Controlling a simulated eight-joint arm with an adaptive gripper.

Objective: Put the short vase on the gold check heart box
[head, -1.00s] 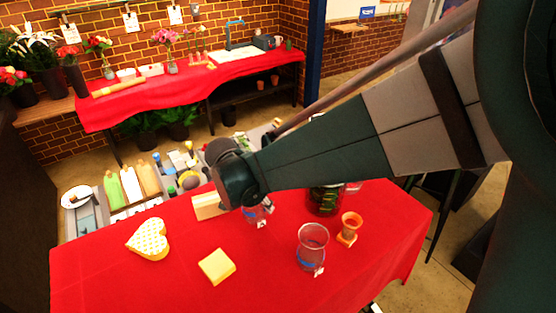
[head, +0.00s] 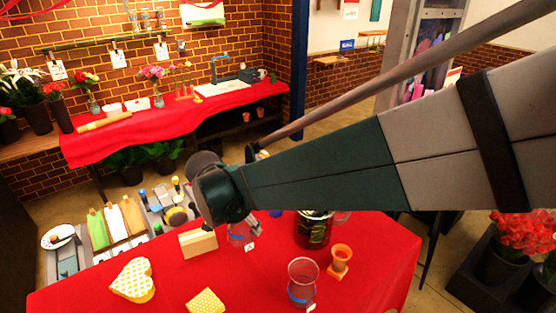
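The short vase (head: 237,235), clear glass with a small white tag, is under the end of my arm, to the right of a wooden block. My gripper (head: 250,222) is at its rim and looks shut on it, though the fingers are small and partly hidden by my wrist. The vase appears raised slightly off the red cloth. The gold check heart box (head: 132,281), pale yellow with a patterned side, lies on the left of the red table, apart from the vase.
A yellow checked square box (head: 205,302) lies at the front edge of the picture. A larger clear vase (head: 302,284), an orange pot (head: 340,260) and a dark glass jar (head: 312,232) stand on the right. The wooden block (head: 198,243) stands between the vase and heart box.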

